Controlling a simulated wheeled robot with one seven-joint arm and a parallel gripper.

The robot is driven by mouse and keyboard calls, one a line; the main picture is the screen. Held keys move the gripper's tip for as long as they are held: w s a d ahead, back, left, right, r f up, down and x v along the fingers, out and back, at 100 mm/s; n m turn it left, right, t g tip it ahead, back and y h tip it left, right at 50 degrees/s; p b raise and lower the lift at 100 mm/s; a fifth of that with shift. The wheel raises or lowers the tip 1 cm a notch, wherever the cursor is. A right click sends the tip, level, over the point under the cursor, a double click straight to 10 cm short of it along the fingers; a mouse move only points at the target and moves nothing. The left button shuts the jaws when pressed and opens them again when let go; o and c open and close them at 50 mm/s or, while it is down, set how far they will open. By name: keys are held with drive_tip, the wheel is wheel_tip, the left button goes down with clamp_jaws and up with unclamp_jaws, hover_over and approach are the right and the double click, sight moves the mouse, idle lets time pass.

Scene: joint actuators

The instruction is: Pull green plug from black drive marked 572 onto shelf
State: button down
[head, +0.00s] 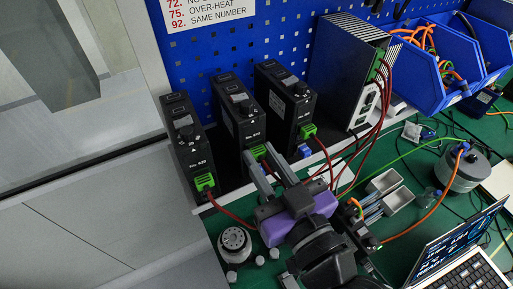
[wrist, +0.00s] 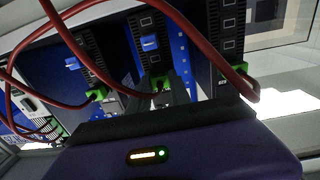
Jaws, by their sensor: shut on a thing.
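Three black drives stand in a row against the blue pegboard: a left one (head: 188,143), a middle one (head: 238,112) and a right one (head: 285,100). Their number labels are too small for me to read surely. Each has a green plug low on its front. My gripper (head: 262,160) is at the middle drive, its fingers shut on that drive's green plug (head: 258,152). In the wrist view the plug (wrist: 156,84) sits between the dark fingers, with a red cable at it. It is at the drive's front; I cannot tell whether it is fully seated.
The left plug (head: 204,182) and right plug (head: 308,131) are close on either side, with red cables hanging down. A larger finned unit (head: 345,72) stands to the right. A grey round part (head: 235,244) and a laptop (head: 455,255) are on the green bench.

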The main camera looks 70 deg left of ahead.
drive_tip(key=d+b, duration=0.1)
drive_tip(key=d, duration=0.5)
drive_tip(key=shift+w, duration=0.25)
idle(1.1)
drive_tip(key=shift+r, duration=0.15)
drive_tip(key=b, duration=0.7)
hover_over(318, 149)
drive_tip(key=w+d, duration=0.2)
drive_tip(key=d, duration=0.7)
drive_tip(key=a+f+b, duration=0.2)
drive_tip(key=a, duration=0.1)
drive_tip(key=s+a+f+b, duration=0.1)
drive_tip(key=a+f+b, duration=0.2)
drive_tip(key=s+a+f+b, duration=0.1)
drive_tip(key=a+f+b, duration=0.1)
drive_tip(key=a, duration=0.1)
drive_tip(key=shift+f+b, duration=0.2)
drive_tip(key=shift+b, duration=0.15)
drive_tip(key=shift+f+b, duration=0.55)
